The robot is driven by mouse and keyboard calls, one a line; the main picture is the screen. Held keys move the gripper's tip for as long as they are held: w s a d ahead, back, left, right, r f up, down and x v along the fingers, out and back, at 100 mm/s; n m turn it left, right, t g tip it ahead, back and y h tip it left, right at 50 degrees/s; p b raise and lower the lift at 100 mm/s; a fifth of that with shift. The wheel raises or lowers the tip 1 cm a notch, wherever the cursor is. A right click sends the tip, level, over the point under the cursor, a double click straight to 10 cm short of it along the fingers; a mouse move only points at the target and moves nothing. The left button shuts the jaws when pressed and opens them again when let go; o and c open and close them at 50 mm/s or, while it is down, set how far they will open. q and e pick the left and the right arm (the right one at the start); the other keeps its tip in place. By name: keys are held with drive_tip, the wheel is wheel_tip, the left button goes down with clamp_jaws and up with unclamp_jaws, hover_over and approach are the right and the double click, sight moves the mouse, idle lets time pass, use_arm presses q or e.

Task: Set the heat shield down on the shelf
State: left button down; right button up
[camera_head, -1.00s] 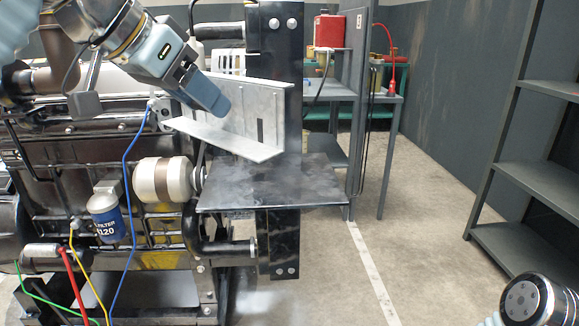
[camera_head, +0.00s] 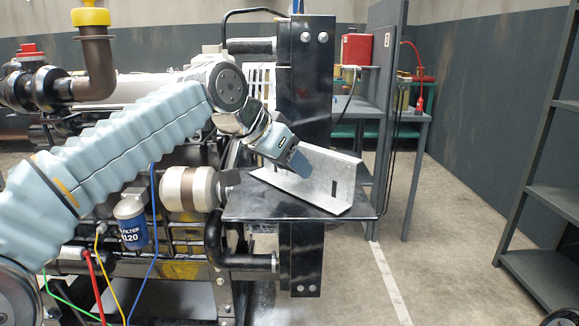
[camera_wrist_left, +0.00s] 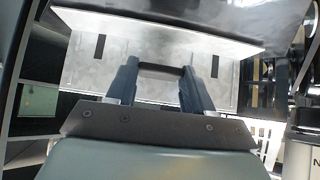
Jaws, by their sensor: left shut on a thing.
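The heat shield (camera_head: 337,178) is a bent grey metal sheet with dark slots. My left gripper (camera_head: 300,165) is shut on it and holds it tilted over the black shelf (camera_head: 248,207). The shield's lower corner is low over the shelf's front right part; I cannot tell whether it touches. In the left wrist view the fingers (camera_wrist_left: 160,75) lie against the heat shield (camera_wrist_left: 160,45), whose flange crosses the top. The sheet hides part of the shelf. My right gripper does not show.
The shelf juts from a black upright post (camera_head: 304,85). The engine's cream and brown cylinder (camera_head: 190,188) and blue filter (camera_head: 131,222) are left of the shelf. A bench with a red can (camera_head: 356,48) stands behind; a grey rack (camera_head: 545,205) stands right. The floor between is clear.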

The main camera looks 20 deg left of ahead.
use_arm(q)
drive_tip(key=shift+f, duration=0.2)
drive_tip(key=shift+c, duration=2.2)
unclamp_jaws()
drive_tip(key=shift+r, duration=0.1)
drive_tip(key=shift+s+r, duration=0.1)
drive_tip(key=shift+r, duration=0.1)
drive_tip(key=p+v, duration=0.1)
drive_tip(key=v, duration=1)
drive_tip(key=shift+s+r, duration=0.2)
drive_tip(key=shift+s, duration=0.1)
